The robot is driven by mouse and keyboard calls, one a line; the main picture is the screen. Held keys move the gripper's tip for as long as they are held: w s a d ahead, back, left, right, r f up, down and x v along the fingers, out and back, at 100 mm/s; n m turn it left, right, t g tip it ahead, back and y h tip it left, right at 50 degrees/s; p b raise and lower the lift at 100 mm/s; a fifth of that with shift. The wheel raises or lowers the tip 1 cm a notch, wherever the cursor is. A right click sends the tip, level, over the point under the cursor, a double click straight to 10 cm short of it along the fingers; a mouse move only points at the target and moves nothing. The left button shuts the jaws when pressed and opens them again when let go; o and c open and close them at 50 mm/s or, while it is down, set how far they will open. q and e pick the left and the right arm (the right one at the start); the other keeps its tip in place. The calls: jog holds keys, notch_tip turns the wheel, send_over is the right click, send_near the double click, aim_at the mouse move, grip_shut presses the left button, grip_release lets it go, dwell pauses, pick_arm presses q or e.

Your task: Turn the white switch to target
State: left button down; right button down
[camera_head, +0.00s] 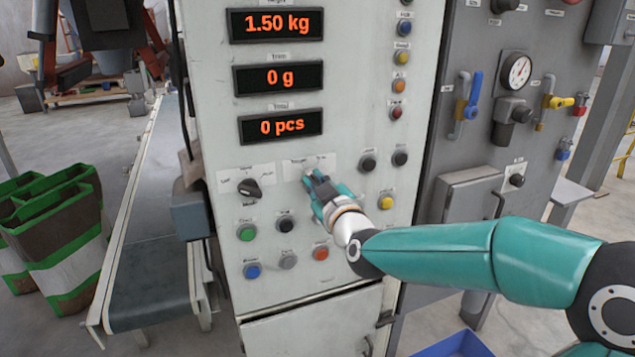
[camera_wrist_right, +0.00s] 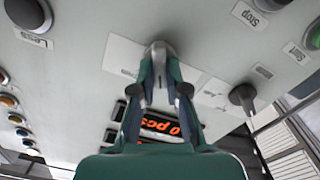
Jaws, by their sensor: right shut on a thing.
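The white switch (camera_head: 309,170) is on the front panel of the white cabinet, below the number displays. It shows as a pale knob (camera_wrist_right: 159,50) in the right wrist view, between my fingertips. My right gripper (camera_head: 315,182) reaches it from the lower right, and its two fingers (camera_wrist_right: 158,88) are shut on the knob. The fingers hide part of the switch and its label, so I cannot read which position it points to. My left gripper is not in view.
A black rotary switch (camera_head: 249,188) sits left of the white one. Push buttons surround them, among them a green one (camera_head: 246,232) and a yellow one (camera_head: 386,202). Displays read 1.50 kg (camera_head: 277,24), 0 g and 0 pcs. A conveyor (camera_head: 150,250) stands left.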

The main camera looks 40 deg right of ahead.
jog(key=shift+n, duration=0.4)
jog(key=c, duration=1.2)
grip_release()
jog(key=shift+a, duration=0.1)
jog(key=v, duration=1.2)
jog(key=shift+f, duration=0.15)
